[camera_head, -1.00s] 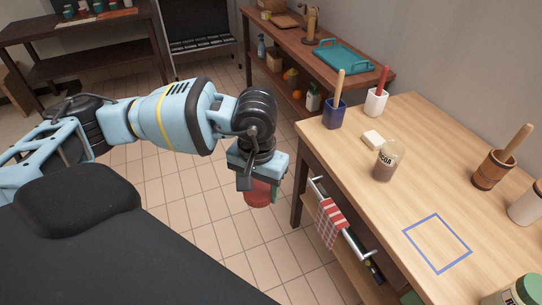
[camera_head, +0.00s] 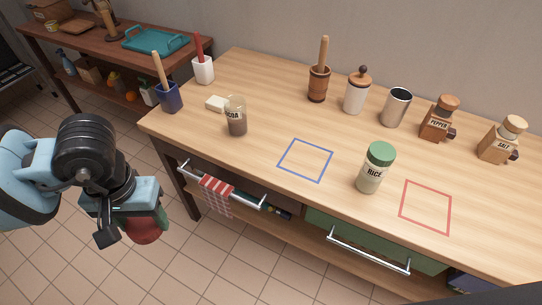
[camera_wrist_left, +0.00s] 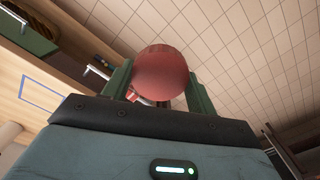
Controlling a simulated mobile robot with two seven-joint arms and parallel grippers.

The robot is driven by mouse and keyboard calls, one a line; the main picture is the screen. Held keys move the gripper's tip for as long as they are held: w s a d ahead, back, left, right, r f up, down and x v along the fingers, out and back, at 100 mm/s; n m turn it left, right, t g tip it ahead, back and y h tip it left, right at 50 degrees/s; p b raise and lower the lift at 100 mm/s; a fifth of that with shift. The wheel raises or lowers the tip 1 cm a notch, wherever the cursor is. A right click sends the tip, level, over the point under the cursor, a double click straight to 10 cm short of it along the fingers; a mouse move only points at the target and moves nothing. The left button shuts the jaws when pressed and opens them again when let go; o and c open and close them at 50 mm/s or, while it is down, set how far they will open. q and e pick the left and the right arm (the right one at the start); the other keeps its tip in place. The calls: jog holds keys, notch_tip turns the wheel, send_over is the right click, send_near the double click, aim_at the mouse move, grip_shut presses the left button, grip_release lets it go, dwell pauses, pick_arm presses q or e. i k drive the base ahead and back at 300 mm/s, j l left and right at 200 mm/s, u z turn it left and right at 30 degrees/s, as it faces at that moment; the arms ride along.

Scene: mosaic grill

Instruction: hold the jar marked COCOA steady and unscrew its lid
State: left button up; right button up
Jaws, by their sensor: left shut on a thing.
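The jar marked COCOA (camera_head: 236,117) stands upright on the wooden table, open at the top with no lid on it and brown contents inside. My left gripper (camera_head: 140,222) is off the table's left front corner, over the floor. It is shut on a round red lid, whose red underside (camera_head: 143,232) shows below the fingers. In the left wrist view the red lid (camera_wrist_left: 161,72) sits between the two green fingers (camera_wrist_left: 160,88). My right gripper is not in view.
A blue outlined square (camera_head: 305,160) and a red one (camera_head: 426,207) mark the table. Between them stands the RICE jar (camera_head: 374,168). A blue holder (camera_head: 168,97), a white holder (camera_head: 203,70) and a white block (camera_head: 216,103) are near the cocoa jar.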

aim_at(235, 106)
jog(key=z, duration=1.05)
jog(key=i+j, duration=0.2)
jog(key=j, duration=0.15)
jog(key=i+j, duration=0.45)
jog(key=j, duration=0.25)
